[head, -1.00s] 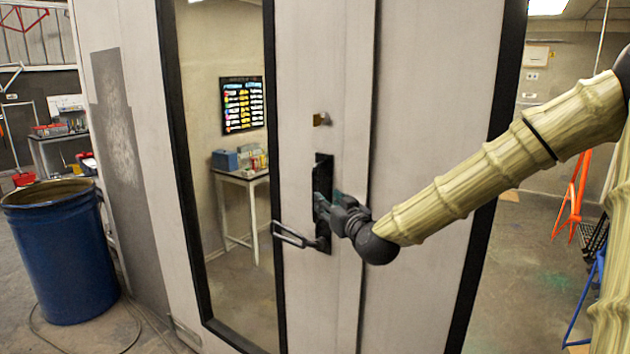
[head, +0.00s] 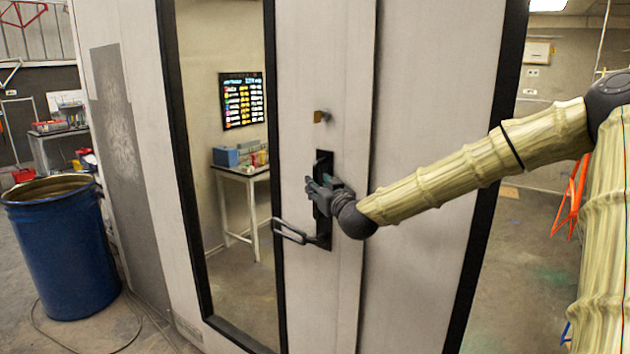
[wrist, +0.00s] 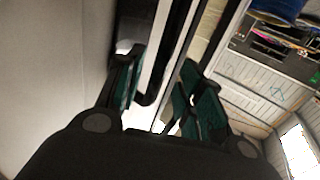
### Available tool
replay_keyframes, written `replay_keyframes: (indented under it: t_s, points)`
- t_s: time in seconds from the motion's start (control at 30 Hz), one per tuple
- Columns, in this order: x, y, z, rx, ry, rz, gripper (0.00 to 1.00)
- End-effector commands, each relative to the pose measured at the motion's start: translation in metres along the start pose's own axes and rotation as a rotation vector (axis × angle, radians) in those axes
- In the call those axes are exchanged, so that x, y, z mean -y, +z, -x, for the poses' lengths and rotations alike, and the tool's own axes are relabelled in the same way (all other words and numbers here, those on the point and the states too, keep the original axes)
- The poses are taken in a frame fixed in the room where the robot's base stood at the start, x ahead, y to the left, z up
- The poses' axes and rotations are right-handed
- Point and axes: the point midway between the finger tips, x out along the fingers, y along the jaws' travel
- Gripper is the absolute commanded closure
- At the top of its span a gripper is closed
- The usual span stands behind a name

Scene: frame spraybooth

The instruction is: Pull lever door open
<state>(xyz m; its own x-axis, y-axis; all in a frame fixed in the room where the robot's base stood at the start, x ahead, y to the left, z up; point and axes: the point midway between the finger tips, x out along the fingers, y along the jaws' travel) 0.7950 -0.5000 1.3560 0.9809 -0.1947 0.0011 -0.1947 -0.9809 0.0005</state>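The pale door (head: 300,80) of the booth has a long window and stands in the middle of the head view, looking closed. A black upright lock plate (head: 323,163) is on it. The dark lever (head: 290,232) sticks out to the left from the plate's lower end as a long loop. My gripper (head: 312,190) is in front of the plate, above the lever, and hides the plate's middle. In the wrist view its two green-padded fingers (wrist: 160,95) are apart, with dark and white strips showing between them. I cannot tell whether they touch the plate.
A small brass-coloured fitting (head: 321,117) is on the door above the plate. A blue barrel (head: 62,250) stands on the floor at the left, with a cable or hose near it. An orange frame (head: 570,200) is at the right, partly behind my arm.

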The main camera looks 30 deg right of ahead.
Motion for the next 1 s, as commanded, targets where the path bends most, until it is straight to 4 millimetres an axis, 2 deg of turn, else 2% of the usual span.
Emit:
replay_keyframes:
  t_s: [0.33, 0.77, 1.0]
  points:
    - [0.0, 0.0, -0.025, 0.001, 0.001, 0.0, 0.63]
    - [0.0, 0.001, -0.029, 0.001, 0.0, 0.0, 0.63]
    - [0.0, 0.001, -0.029, 0.001, 0.0, 0.0, 1.0]
